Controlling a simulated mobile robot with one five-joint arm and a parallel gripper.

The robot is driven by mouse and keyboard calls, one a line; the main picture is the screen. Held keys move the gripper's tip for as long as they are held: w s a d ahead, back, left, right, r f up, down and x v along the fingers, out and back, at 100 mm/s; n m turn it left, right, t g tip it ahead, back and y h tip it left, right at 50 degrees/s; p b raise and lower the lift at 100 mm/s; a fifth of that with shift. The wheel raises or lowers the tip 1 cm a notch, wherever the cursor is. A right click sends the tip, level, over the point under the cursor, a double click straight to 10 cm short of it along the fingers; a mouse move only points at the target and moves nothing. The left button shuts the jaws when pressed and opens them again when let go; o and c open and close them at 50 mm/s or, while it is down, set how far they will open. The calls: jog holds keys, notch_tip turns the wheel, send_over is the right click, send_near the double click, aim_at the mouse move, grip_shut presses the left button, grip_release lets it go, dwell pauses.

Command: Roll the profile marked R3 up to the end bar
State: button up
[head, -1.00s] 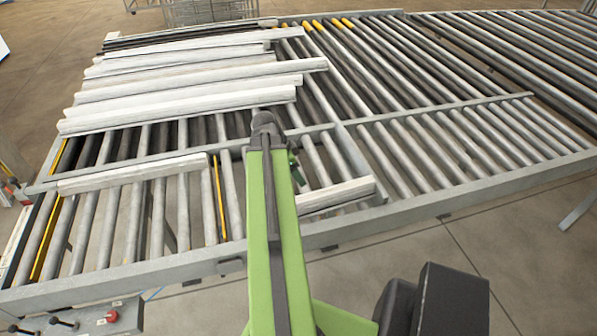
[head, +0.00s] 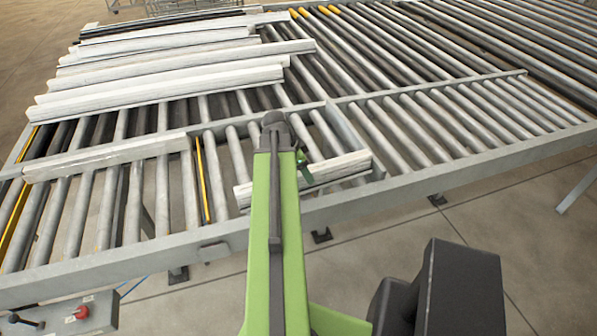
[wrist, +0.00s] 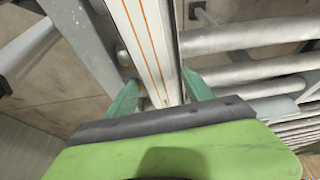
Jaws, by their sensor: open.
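A short pale profile (head: 340,167) lies across the rollers at the right end of the front lane. No R3 mark is legible on it or on any other profile. Its right end is close to a grey crossbar (head: 343,128), probably the end bar; I cannot tell whether they touch. My gripper (wrist: 160,85) is open, with its green fingers on either side of a pale profile with orange lines (wrist: 147,35). In the head view my arm hides part of the short profile, and only one green finger shows clearly beside it.
Another profile (head: 105,156) lies on the left of the front lane, left of a yellow strip (head: 202,180). Several long profiles (head: 160,88) lie on the back lane. A grey front rail (head: 440,170) borders the rollers. Bare rollers (head: 440,120) stretch right of the crossbar.

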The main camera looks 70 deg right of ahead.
jog(key=shift+b+x, duration=0.6)
jog(key=shift+x, duration=0.6)
jog(key=shift+r, duration=0.1)
grip_shut()
jog(key=shift+w, duration=0.1)
dwell(0.4)
jog(key=shift+w+a, duration=1.15)
jog(key=shift+w, duration=0.15)
jog(key=shift+d, duration=0.1)
